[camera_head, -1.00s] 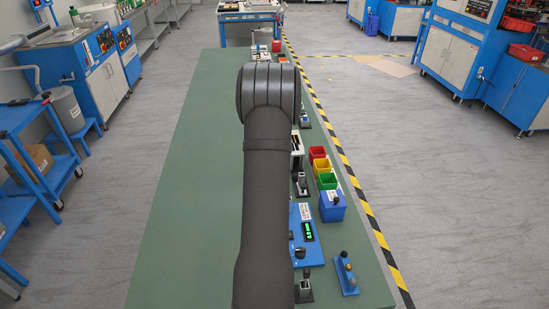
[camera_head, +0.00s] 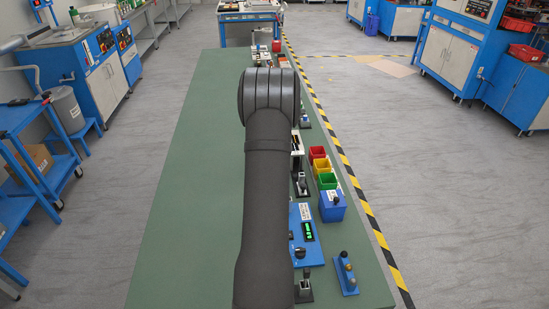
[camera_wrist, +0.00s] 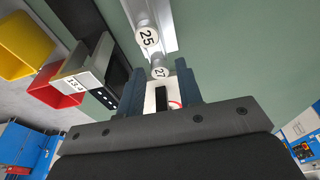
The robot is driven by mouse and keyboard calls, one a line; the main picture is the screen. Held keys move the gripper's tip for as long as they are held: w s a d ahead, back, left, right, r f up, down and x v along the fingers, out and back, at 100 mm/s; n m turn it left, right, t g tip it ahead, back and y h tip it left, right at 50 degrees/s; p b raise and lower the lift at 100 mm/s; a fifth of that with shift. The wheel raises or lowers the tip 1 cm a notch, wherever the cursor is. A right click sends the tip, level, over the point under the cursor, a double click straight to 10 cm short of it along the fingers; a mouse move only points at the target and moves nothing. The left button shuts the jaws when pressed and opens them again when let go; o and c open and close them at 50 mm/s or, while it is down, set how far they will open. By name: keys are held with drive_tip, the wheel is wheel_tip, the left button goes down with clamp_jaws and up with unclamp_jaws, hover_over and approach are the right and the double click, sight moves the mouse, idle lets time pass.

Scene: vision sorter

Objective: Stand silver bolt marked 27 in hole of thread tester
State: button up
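The silver bolt marked 27 (camera_wrist: 160,72) shows its round numbered end in the wrist view, between the tips of my gripper's two dark blue fingers (camera_wrist: 159,72). The fingers are apart, with a gap visible on each side of the bolt, so my gripper is open. A second bolt marked 25 (camera_wrist: 146,37) lies just beyond it, beside a pale rail. In the head view my arm hides the gripper and both bolts. I cannot tell for sure which device on the bench is the thread tester.
The wrist view shows a grey device labelled with numbers (camera_wrist: 76,82), with yellow (camera_wrist: 25,45) and red (camera_wrist: 52,95) bins beside it. In the head view, a blue unit with a green display (camera_head: 305,222) and a blue block (camera_head: 345,275) stand right of my arm. The green bench (camera_head: 190,190) is clear at left.

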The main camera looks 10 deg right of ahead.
drive_tip(key=c, duration=0.7)
drive_tip(key=shift+r, duration=3.1)
drive_tip(key=w+d+r, duration=0.2)
drive_tip(key=w+r, duration=0.4)
drive_tip(key=w, duration=0.3)
drive_tip(key=shift+w, duration=0.35)
